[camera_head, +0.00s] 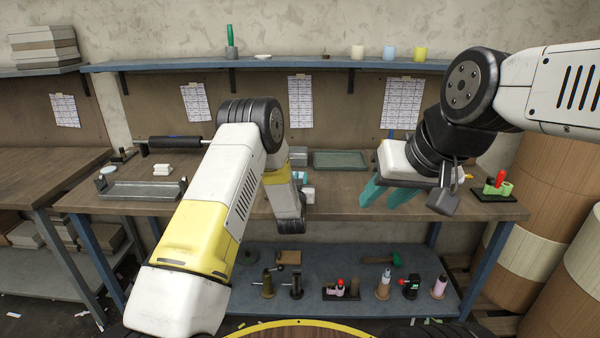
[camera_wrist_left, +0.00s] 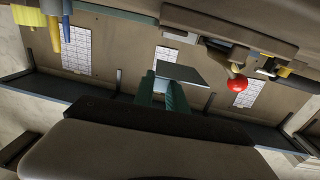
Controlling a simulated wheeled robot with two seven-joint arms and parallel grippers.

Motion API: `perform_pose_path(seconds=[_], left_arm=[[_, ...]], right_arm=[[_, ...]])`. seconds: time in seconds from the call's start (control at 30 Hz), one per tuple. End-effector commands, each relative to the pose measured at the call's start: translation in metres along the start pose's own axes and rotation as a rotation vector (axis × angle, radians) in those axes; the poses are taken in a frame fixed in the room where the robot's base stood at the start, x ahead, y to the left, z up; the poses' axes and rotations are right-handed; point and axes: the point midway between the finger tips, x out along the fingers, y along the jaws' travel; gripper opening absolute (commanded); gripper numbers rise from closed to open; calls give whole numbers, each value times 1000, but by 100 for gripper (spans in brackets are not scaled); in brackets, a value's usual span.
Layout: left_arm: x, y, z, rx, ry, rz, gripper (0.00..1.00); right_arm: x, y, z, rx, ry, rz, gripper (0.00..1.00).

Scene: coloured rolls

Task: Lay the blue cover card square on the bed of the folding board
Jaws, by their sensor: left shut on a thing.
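My left gripper (camera_wrist_left: 163,94) is shut on a thin, flat grey-blue card (camera_wrist_left: 180,73), held out beyond its teal fingertips in the left wrist view. In the head view my left gripper (camera_head: 300,177) is largely hidden behind its own arm, over the middle of the table. My right gripper (camera_head: 384,192) is at the right of the table, its two teal fingers apart with nothing seen between them. A flat grey-green rimmed panel (camera_head: 340,159) lies at the back middle; I cannot tell whether it is the folding board.
A metal tray (camera_head: 140,189) and a long black roller (camera_head: 175,141) are at the left of the table (camera_head: 340,205). A dark holder with red and green pieces (camera_head: 494,188) stands at the right end. A blue wall shelf (camera_head: 290,64) runs above.

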Motion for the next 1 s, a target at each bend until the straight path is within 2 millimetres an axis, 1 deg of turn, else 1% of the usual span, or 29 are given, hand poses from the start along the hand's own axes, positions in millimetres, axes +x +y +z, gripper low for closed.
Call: perform_pose_path(seconds=[0.03,0.23,0.43,0.6,1.0], left_arm=[[0,0,6,1,-2,0,0],[0,0,25,1,0,0,0],[0,0,38,1,0,0,0],[0,0,43,0,2,0,0],[0,0,44,0,1,0,0]], right_arm=[[0,0,0,0,0,0,36],[0,0,0,0,0,0,36],[0,0,0,0,0,0,36],[0,0,0,0,0,0,36],[0,0,0,0,0,0,36]])
